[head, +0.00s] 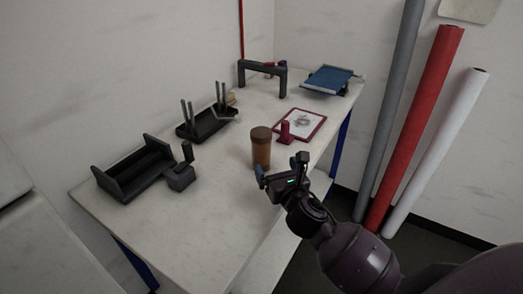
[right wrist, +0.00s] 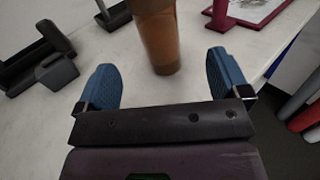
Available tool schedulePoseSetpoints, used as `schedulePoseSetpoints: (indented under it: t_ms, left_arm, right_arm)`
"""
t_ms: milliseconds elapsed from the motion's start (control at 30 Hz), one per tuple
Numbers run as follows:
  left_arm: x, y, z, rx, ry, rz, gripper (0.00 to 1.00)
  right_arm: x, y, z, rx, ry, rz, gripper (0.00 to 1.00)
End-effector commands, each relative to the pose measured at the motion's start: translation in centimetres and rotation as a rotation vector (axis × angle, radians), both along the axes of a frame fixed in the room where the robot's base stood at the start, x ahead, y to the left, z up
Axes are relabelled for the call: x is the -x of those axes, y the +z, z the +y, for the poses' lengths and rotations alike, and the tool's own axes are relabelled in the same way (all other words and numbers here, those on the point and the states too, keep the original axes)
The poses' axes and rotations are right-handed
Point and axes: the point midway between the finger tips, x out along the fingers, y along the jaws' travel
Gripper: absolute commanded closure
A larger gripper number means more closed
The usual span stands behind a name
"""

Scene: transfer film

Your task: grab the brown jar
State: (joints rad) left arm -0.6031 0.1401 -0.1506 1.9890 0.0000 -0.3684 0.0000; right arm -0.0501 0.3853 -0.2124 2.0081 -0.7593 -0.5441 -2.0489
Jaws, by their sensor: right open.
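The brown jar (head: 261,150) stands upright on the white table, with a darker brown lid on top. In the right wrist view the jar (right wrist: 157,38) is straight ahead, beyond the fingertips and roughly centred between them; its top is cut off. My right gripper (head: 281,175) is just in front of the jar, near the table's right edge. In the right wrist view its two blue fingers (right wrist: 161,72) are spread wide with nothing between them. My left gripper is not in view.
The white table (head: 200,215) is clear at the front. A maroon stand (head: 286,134) and a framed picture (head: 308,122) are right behind the jar. A black tray (head: 207,125) and a dark grey holder (head: 135,170) are left. Rolls (head: 415,120) lean at the right wall.

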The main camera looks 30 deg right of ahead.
Motion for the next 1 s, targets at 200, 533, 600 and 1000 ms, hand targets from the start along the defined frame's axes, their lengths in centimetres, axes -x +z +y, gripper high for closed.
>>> schedulePoseSetpoints:
  t_ms: [200, 533, 600, 1000]
  left_arm:
    - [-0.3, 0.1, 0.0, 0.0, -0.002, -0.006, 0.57]
    - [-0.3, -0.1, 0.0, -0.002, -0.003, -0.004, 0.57]
    - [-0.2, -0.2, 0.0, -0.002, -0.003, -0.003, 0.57]
    - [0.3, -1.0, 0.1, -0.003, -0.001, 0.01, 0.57]
  right_arm:
    - [-2.6, 0.2, -0.2, 0.031, 0.007, -0.006, 0.06]
    - [-5.7, 0.1, -0.7, 0.027, 0.006, -0.003, 0.06]
    - [-6.1, 0.1, -0.7, 0.027, 0.006, -0.003, 0.06]
    - [-10.6, 0.1, -1.1, 0.025, 0.006, -0.004, 0.06]
